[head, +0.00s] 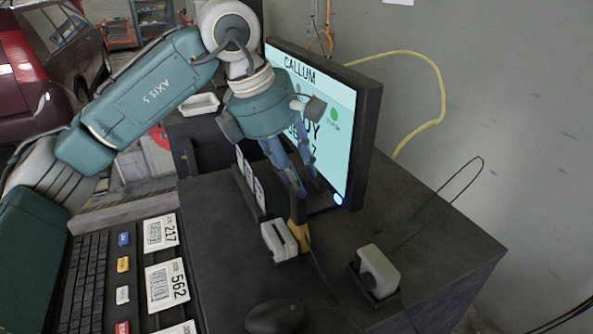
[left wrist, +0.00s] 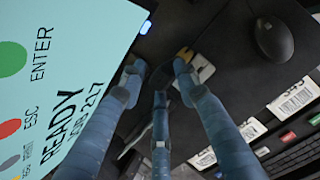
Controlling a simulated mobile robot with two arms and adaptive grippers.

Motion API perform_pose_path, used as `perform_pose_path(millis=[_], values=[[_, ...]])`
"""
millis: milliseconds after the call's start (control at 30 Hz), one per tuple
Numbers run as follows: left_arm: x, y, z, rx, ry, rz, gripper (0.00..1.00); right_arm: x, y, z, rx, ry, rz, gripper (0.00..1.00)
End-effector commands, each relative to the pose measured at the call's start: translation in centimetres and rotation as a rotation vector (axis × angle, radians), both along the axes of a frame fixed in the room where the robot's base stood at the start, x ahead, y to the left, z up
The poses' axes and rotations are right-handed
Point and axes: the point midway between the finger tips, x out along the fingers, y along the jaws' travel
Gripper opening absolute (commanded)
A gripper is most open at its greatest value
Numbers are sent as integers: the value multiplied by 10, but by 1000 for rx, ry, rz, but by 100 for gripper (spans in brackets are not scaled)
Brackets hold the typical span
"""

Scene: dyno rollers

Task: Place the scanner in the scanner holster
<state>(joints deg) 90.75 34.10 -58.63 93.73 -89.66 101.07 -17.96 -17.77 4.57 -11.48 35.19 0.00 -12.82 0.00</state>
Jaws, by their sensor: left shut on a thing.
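The scanner (head: 279,241), with a pale grey head and a yellow handle, is at the tips of my left gripper (head: 300,192), low over the black desktop in front of the monitor. The gripper is shut on the scanner's yellow handle. In the left wrist view the blue fingers (left wrist: 158,78) partly hide the scanner (left wrist: 200,70). A small black bracket, seemingly the holster (head: 357,284), stands to the right on the desktop, with a pale grey block in it. My right gripper is not in view.
The monitor (head: 362,130) stands close behind and right of the gripper. A black mouse (head: 276,317) lies at the front, and the keyboard (head: 84,270) and barcode cards (head: 166,284) lie left. A thin cable loops over the right side. The desktop's right side is mostly clear.

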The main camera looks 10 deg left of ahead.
Motion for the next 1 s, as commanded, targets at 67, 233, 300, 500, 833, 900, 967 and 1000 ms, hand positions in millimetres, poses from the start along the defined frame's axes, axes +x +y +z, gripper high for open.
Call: perform_pose_path(millis=[67, 233, 300, 500, 833, 900, 967, 1000], values=[[0, 0, -2, -1, -1, -1, 0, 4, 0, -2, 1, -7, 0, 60], [0, 0, -3, 0, 1, -1, 50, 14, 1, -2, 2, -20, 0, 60], [0, 0, -3, 0, 1, -1, 50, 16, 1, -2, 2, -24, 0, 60], [0, 0, -2, 0, 1, -1, 50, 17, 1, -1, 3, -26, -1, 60], [-8, 11, 39, -2, -6, 0, 50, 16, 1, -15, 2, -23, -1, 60], [-12, 16, 54, -3, -5, 0, 50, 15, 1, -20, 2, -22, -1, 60], [-14, 20, 67, -1, -4, 1, 50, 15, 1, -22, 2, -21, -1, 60], [-16, 22, 74, -1, -3, 1, 50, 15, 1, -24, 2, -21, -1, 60]])
